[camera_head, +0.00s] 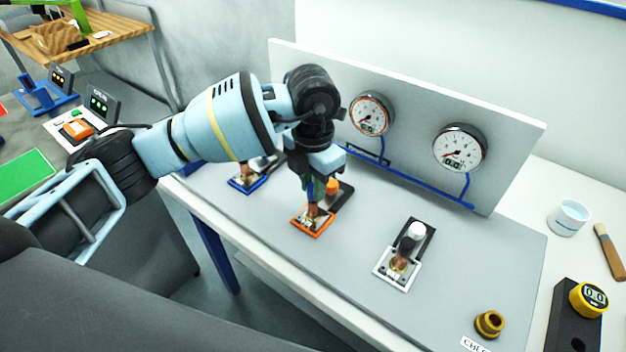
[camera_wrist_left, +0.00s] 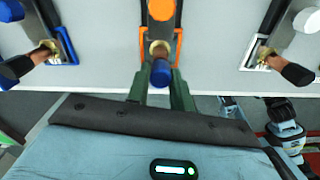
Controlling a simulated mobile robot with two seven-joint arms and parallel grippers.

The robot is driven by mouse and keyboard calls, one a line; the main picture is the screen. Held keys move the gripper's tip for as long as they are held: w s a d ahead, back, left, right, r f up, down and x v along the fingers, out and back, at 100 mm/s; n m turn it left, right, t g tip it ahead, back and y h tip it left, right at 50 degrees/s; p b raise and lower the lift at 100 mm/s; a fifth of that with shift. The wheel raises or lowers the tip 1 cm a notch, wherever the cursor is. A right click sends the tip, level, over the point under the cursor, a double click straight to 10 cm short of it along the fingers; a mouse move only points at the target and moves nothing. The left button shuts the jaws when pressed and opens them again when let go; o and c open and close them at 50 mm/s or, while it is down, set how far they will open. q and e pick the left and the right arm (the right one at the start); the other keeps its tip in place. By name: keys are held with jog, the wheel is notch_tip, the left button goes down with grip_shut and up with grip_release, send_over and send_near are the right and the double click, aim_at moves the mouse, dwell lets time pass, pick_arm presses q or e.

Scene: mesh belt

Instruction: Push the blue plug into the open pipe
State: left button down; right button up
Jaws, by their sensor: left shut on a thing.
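My left gripper (camera_head: 314,196) points down over the orange-framed station (camera_head: 325,229) on the grey bench. In the left wrist view its two green fingers (camera_wrist_left: 160,90) are shut on the blue plug (camera_wrist_left: 161,73), one finger on each side. The plug is in line with a brass and copper pipe fitting (camera_wrist_left: 159,48) in the orange frame. It overlaps the fitting in this view, and I cannot tell whether it touches or sits inside. The gripper mostly hides the plug in the head view. My right gripper is out of view.
A blue-framed station (camera_head: 244,187) stands to the left and a white-framed one (camera_head: 381,276) to the right, each with a copper fitting. A white panel with two gauges (camera_head: 460,148) rises behind. A brass ring (camera_head: 490,323) lies at the front right.

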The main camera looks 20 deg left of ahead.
pick_arm(q)
jog(key=shift+f, duration=0.6)
jog(key=c, duration=1.1)
grip_release()
jog(key=shift+c, duration=0.2)
notch_tip(320, 180, up, 7)
jog(key=shift+f, duration=0.1)
jog(key=shift+r, duration=0.55)
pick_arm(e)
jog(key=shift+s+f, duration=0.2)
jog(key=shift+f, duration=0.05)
